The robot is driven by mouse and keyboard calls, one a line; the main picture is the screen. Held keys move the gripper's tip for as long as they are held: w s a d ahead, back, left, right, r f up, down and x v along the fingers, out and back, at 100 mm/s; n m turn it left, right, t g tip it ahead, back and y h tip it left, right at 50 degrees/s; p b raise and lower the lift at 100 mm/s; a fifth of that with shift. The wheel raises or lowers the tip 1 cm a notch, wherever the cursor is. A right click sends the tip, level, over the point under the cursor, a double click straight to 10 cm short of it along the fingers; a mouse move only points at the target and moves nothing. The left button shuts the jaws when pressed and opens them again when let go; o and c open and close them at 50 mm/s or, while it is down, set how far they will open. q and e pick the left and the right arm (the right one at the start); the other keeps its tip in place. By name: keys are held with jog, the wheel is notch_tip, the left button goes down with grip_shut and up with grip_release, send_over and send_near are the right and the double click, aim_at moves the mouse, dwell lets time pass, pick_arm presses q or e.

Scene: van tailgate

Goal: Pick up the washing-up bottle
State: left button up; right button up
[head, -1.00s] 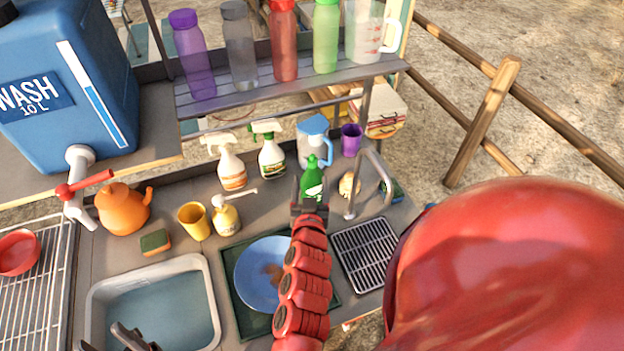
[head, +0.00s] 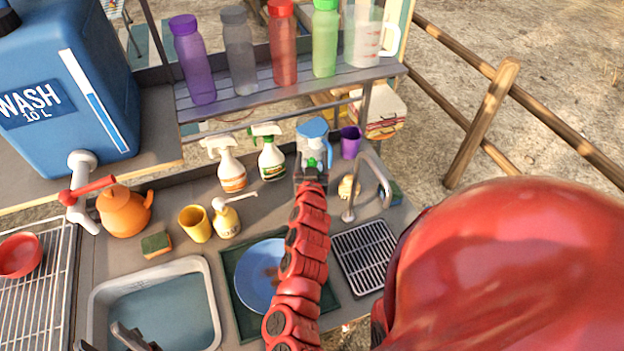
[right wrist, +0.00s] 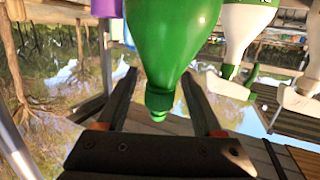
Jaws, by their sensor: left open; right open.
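The washing-up bottle (right wrist: 172,45) is green with a darker green cap. It fills the upper middle of the right wrist view, cap toward the bottom of the picture. My right gripper (right wrist: 157,82) is open, with one finger on each side of the bottle's neck and shoulder; I cannot tell whether they touch it. In the head view my right gripper (head: 312,180) is at the back of the counter and hides most of the bottle. My left gripper (head: 133,340) is open and empty over the front of the wash basin.
Two spray bottles (head: 230,168) and a blue-lidded jug (head: 313,130) stand close behind and left of my right gripper. A tap (head: 372,170) and a purple cup (head: 350,142) are to its right. A shelf (head: 290,88) with several bottles is above. A blue plate (head: 258,275) lies below my arm.

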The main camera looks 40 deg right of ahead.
jog(key=shift+w+d+f, duration=0.1)
jog(key=shift+w+d, duration=0.2)
grip_shut()
